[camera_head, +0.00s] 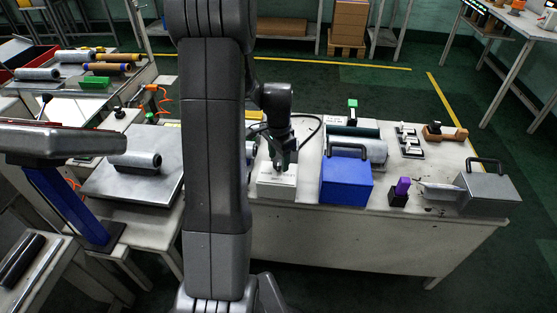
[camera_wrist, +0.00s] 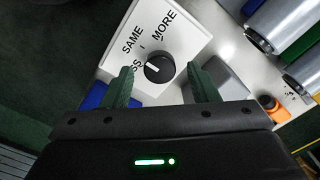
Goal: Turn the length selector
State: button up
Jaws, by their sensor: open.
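The length selector is a round black knob (camera_wrist: 160,69) with a white pointer mark. It sits on a white panel (camera_wrist: 183,32) printed SAME, MORE and a partly hidden word ending in SS. The white mark lies on the knob's left side, toward the word ending in SS. My gripper (camera_wrist: 161,86) is open, with one green finger on each side of the knob. Gaps show between fingers and knob; I cannot tell the height. In the head view my gripper (camera_head: 283,163) points down over the white selector box (camera_head: 275,189); the knob is hidden there.
A blue box with a handle (camera_head: 346,182) stands close right of the selector box. A grey metal block (camera_wrist: 222,78) is beside my right finger in the wrist view. Metal rollers (camera_wrist: 266,27) lie further right. A grey plate with a roller (camera_head: 128,184) is on the left.

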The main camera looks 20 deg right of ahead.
jog(key=shift+f, duration=0.4)
jog(key=shift+c, duration=0.4)
jog(key=c, duration=0.9)
jog(key=shift+n, duration=0.3)
jog(key=n, duration=1.1)
jog(key=shift+p, duration=0.4)
jog(key=shift+n, duration=0.3)
